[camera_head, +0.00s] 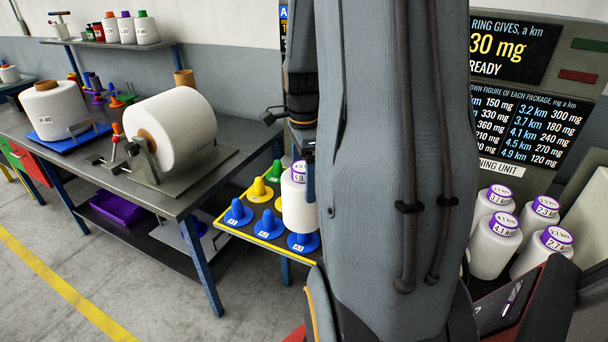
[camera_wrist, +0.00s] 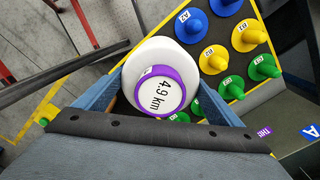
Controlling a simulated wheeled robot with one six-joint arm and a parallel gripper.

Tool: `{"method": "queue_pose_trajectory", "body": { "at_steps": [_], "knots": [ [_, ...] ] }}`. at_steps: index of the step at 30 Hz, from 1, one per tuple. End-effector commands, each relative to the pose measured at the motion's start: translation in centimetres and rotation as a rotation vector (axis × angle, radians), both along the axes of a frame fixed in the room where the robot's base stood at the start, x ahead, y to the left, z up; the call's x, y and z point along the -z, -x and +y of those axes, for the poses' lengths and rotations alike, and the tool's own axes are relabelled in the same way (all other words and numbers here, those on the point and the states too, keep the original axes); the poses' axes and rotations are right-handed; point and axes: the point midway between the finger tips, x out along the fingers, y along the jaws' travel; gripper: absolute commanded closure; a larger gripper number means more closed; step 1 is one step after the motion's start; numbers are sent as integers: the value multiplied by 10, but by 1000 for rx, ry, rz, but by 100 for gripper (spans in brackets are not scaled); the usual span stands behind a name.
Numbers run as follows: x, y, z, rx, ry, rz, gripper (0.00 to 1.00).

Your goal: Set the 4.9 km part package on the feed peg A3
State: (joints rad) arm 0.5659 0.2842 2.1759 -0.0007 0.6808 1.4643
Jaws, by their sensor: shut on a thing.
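The 4.9 km part package (camera_head: 298,207) is a white bobbin with a purple-ringed top label. It looks upright, directly over the blue feed peg A3 (camera_head: 303,243) at the front corner of the peg board. Only the peg's base shows below it, and I cannot tell whether the package rests on it. In the wrist view the package (camera_wrist: 160,92) shows its "4.9 km" label between the blue fingers of my gripper (camera_wrist: 163,86), which is shut on it. There the package hides peg A3. My arm covers part of the head view.
Blue pegs A2 (camera_head: 268,224) and A1 (camera_head: 237,212) are empty on the yellow-edged board, with yellow (camera_head: 259,190) and green pegs behind. Several purple-labelled packages (camera_head: 495,245) stand at right. A workbench (camera_head: 190,203) with large white rolls is at left.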

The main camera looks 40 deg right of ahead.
Motion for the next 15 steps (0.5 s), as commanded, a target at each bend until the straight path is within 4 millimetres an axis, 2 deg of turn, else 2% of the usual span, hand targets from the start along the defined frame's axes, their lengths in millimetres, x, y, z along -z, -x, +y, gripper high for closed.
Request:
{"method": "queue_pose_trajectory", "body": {
  "at_steps": [15],
  "knots": [
    [3,0,0,0,0,0,72]
  ]
}}
